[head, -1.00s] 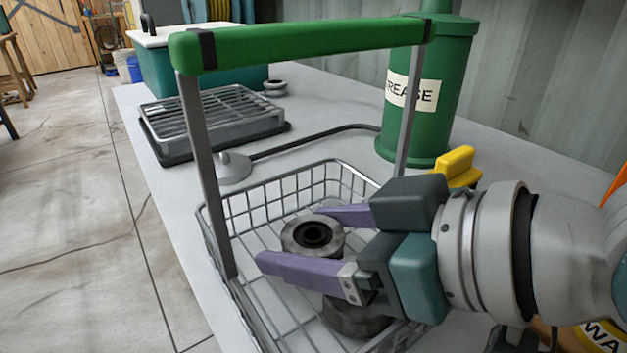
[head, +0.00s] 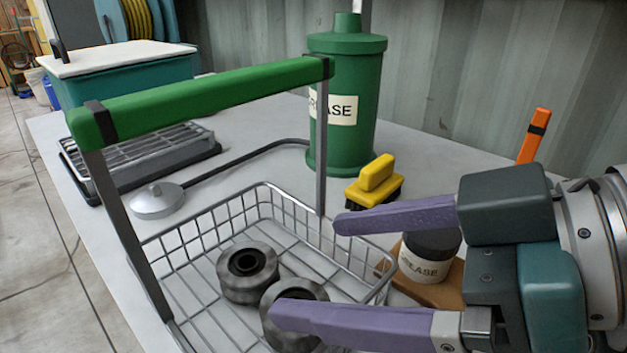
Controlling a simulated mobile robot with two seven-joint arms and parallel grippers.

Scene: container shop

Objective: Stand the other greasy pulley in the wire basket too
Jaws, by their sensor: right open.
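The wire basket (head: 203,238) with its raised green handle (head: 215,95) stands on the table. Two dark greasy pulleys are inside it. One pulley (head: 247,272) stands on the basket floor, its bore facing up. The other pulley (head: 290,312) is beside it, nearer to me and partly hidden behind a purple finger. My right gripper (head: 310,270) is open and empty, its fingers reaching over the basket's right side. I cannot tell whether the lower finger touches the nearer pulley. My left gripper is not in view.
A small grease jar (head: 425,262) sits on a brown block right of the basket, partly behind my gripper. A yellow brush (head: 376,180) and a green grease canister (head: 345,110) stand behind. A grey rack (head: 150,150) and teal box (head: 120,78) are back left.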

